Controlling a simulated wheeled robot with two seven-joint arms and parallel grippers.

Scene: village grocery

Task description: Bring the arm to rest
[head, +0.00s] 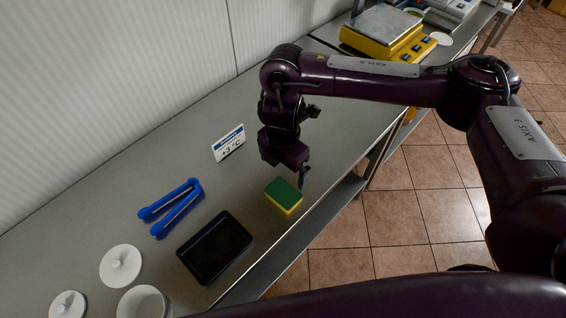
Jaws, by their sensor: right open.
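My right arm reaches in from the right over a steel counter (150,210). Its gripper (302,178) points down and is open, with nothing seen in it. A green and yellow sponge (284,195) lies on the counter just below and left of the fingertips in the picture. The gripper looks apart from the sponge, but the exact gap is hard to tell. My left gripper is not in view.
Left of the sponge are a black tray (214,247), blue tongs (172,206) and a small temperature sign (229,143). White lids (121,265) and a white pot (143,302) stand near left. A yellow scale (387,35) stands at the back. A white wall borders the counter.

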